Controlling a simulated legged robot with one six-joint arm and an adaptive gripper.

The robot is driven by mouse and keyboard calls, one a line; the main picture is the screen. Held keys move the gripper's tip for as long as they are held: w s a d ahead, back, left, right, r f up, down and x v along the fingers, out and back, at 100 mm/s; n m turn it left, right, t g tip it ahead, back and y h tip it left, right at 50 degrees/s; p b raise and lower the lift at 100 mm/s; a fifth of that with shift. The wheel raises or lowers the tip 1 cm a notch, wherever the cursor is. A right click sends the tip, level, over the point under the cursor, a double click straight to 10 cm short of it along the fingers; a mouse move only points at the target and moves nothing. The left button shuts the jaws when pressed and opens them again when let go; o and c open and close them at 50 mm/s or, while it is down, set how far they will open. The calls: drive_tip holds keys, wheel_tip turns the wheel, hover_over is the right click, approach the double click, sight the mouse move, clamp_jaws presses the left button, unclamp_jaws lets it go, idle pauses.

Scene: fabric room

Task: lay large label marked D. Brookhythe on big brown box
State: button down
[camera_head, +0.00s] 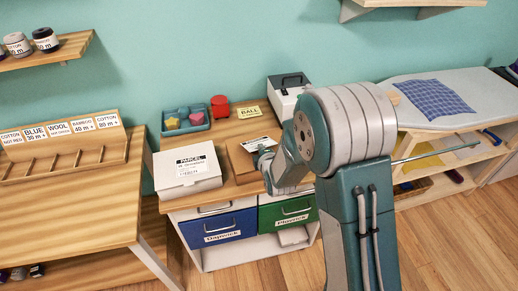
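A flat brown box (239,158) lies on the small wooden-topped cabinet, beside the white box and partly hidden by my arm. A white label (258,142) with dark print shows over the brown box; its text is too small to read. I cannot tell whether it lies on the box or is held just above it. My gripper (267,160) is at the label's near edge, over the right part of the box. Its fingers are small and mostly hidden by my wrist, so its opening and any grip on the label are unclear.
A white box (187,170) with a parcel label stands left of the brown box. Behind are a teal tray (184,122), a red container (220,107), a yellow card (248,112) and a white machine (285,95). Blue (219,228) and green (288,213) drawers are below.

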drive_tip(key=c, duration=1)
unclamp_jaws()
drive_tip(key=shift+o, duration=0.2)
drive_tip(key=v, duration=0.8)
drive_tip(key=shift+f, duration=0.1)
wheel_tip(320, 180, up, 7)
drive_tip(key=s, duration=0.2)
drive_tip(key=shift+s+d, duration=0.4)
